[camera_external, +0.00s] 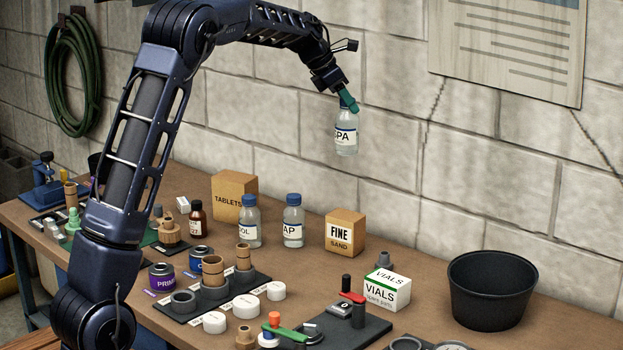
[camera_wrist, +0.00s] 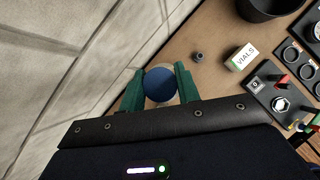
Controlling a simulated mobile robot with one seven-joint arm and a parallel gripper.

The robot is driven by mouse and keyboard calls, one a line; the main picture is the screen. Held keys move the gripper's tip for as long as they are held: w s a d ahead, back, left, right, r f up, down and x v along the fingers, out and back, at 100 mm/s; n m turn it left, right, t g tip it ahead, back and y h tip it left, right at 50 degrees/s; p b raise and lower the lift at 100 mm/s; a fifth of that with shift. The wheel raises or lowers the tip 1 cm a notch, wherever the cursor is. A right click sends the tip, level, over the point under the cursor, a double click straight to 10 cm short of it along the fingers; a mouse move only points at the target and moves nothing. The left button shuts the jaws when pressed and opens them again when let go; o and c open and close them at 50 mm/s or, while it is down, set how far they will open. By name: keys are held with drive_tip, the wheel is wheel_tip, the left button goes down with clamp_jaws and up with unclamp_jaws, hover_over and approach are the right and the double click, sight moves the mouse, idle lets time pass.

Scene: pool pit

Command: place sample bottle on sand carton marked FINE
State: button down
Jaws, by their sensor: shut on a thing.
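My gripper (camera_external: 347,100) is shut on a clear sample bottle (camera_external: 346,138) with a dark blue cap and a label of which "PA" can be read. The bottle hangs upright, well above the bench and in front of the block wall. In the wrist view its blue cap (camera_wrist: 160,85) sits between the green fingers (camera_wrist: 160,88). The sand carton marked FINE (camera_external: 345,232) is a small tan box on the bench, below the held bottle in the external view. I cannot make out the carton in the wrist view; the gripper and bottle may hide it.
Two similar blue-capped bottles, one (camera_external: 249,222) and another (camera_external: 293,221), stand left of the carton, with a TABLETS box (camera_external: 232,196) behind them. A VIALS box (camera_external: 387,289), a grey fitting (camera_external: 384,259) and a black bucket (camera_external: 490,290) are to the right. A valve plate (camera_external: 345,330) lies in front.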

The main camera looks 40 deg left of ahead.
wheel_tip(320, 180, down, 16)
idle(0.6)
drive_tip(key=shift+f, duration=0.1)
drive_tip(key=c, duration=1)
unclamp_jaws()
drive_tip(key=shift+f, duration=0.1)
